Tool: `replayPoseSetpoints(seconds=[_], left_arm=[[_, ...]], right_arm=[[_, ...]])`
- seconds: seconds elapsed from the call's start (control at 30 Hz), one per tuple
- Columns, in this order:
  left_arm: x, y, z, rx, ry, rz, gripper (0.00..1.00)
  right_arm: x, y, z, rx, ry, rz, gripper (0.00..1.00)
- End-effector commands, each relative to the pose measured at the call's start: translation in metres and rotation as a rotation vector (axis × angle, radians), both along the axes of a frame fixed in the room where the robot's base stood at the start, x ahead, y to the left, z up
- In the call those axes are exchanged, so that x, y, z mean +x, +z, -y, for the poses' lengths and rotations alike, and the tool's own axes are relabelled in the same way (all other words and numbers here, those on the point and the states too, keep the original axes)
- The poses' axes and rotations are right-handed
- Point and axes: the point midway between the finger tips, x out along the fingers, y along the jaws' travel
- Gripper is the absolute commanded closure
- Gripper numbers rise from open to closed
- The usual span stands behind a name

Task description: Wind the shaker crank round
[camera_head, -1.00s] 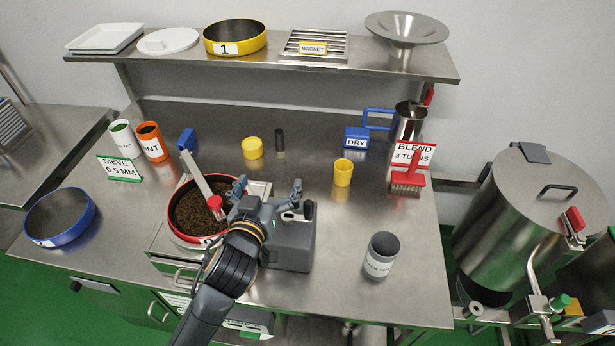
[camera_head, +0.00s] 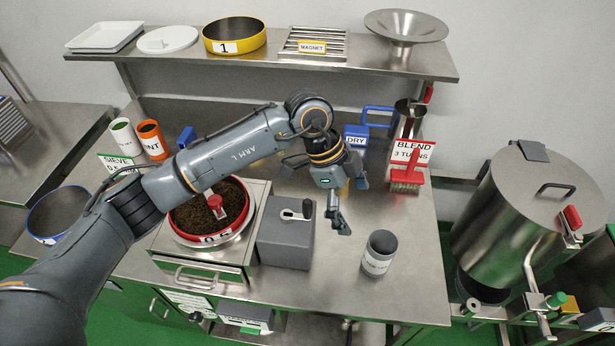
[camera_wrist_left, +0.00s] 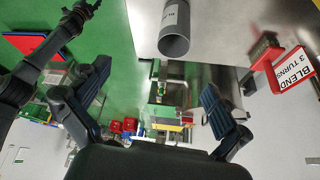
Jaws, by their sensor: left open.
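The shaker is a grey metal box (camera_head: 287,240) beside the red-rimmed sieve (camera_head: 234,222), which holds dark tea. Its crank (camera_head: 297,214), a pale arm with a dark upright knob, sits on top of the box and is fully visible in the head view. My left gripper (camera_head: 350,207) is open and empty, up and to the right of the crank and apart from it. Its spread fingers also show in the left wrist view (camera_wrist_left: 157,80), where the crank is not seen.
A grey canister (camera_head: 380,254) stands right of the shaker box; it also shows in the left wrist view (camera_wrist_left: 174,42). A red brush (camera_head: 406,175) and the BLEND sign (camera_head: 408,151) stand behind. My left arm crosses over the sieve and hides part of the table.

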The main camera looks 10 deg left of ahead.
Motion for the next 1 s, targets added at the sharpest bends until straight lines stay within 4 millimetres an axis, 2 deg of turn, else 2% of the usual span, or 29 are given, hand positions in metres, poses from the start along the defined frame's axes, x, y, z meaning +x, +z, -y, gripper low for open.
replayPoseSetpoints(seconds=[0.03,0.1,0.2,0.3,0.47,1.0], left_arm=[[0.016,0.001,-0.025,0.126,0.059,0.02,0.0],[0.03,0.003,-0.054,0.267,0.139,0.037,0.0],[0.043,0.007,-0.082,0.393,0.222,0.055,0.0],[0.048,0.009,-0.094,0.448,0.263,0.064,0.0],[0.048,0.0,-0.097,0.46,0.27,0.064,0.0],[0.048,-0.064,-0.095,0.454,0.266,0.065,0.0]], right_arm=[[0.0,0.001,0.0,0.0,0.0,0.001,0.64],[0.0,0.001,0.0,0.0,0.0,0.001,0.64],[0.001,0.002,0.0,0.0,0.0,0.001,0.64],[0.001,0.001,0.0,0.0,0.0,0.001,0.64],[0.001,-0.004,-0.001,0.001,0.0,0.002,0.64],[0.001,-0.04,-0.004,0.005,0.0,0.001,0.64]])
